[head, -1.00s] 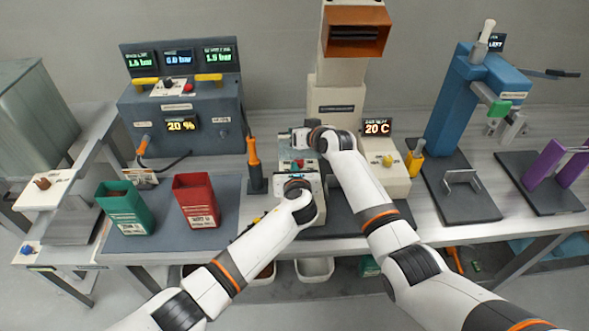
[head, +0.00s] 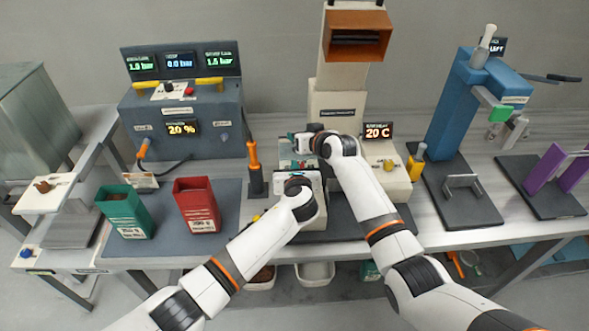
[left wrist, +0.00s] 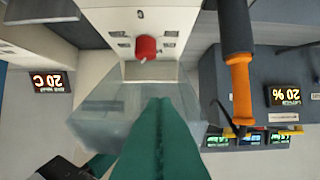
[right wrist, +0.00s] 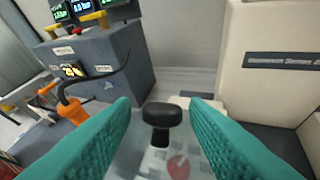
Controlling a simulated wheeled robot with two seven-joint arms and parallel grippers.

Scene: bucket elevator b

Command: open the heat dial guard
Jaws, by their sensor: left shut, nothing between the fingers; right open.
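The heat dial guard is a clear plate or box (left wrist: 108,106), seen in the left wrist view beside a white panel with a red knob (left wrist: 146,47). In the right wrist view a black handle (right wrist: 162,114) stands at the clear part, with a red round mark or dial (right wrist: 178,166) below. My right gripper (right wrist: 160,128) is open, its teal fingers on either side of the handle; contact is not clear. My left gripper (left wrist: 160,108) is shut and empty in front of the clear guard. The guard's exact angle cannot be told; my arms hide much of it in the head view.
An orange-handled tool (head: 254,156) stands upright just left of my grippers. A white column with an orange hopper (head: 355,42) rises behind. Red (head: 196,204) and green (head: 125,212) bins stand on the left mat. A 20 C display (head: 378,132) is at the right.

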